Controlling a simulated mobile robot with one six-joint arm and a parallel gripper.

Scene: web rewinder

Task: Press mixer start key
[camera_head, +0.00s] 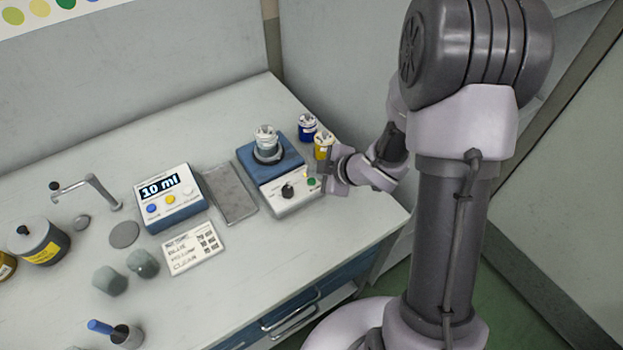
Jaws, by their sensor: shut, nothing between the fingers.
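The mixer (268,167) is a blue-topped box with a pale front panel (296,200) on the right part of the bench. A clear cup (266,139) stands on its top. The panel carries a black knob (288,191) and a small green key (311,181) at its right end. My gripper (328,182) is shut and empty, just right of the green key. Its fingertips are very close to the panel; I cannot tell whether they touch the key.
A blue jar (307,128) and a yellow jar (323,146) stand behind my gripper. Left of the mixer are a grey tray (230,192), a dispenser reading "10 ml" (170,198) and a printed card (194,249). The bench front is clear below the mixer.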

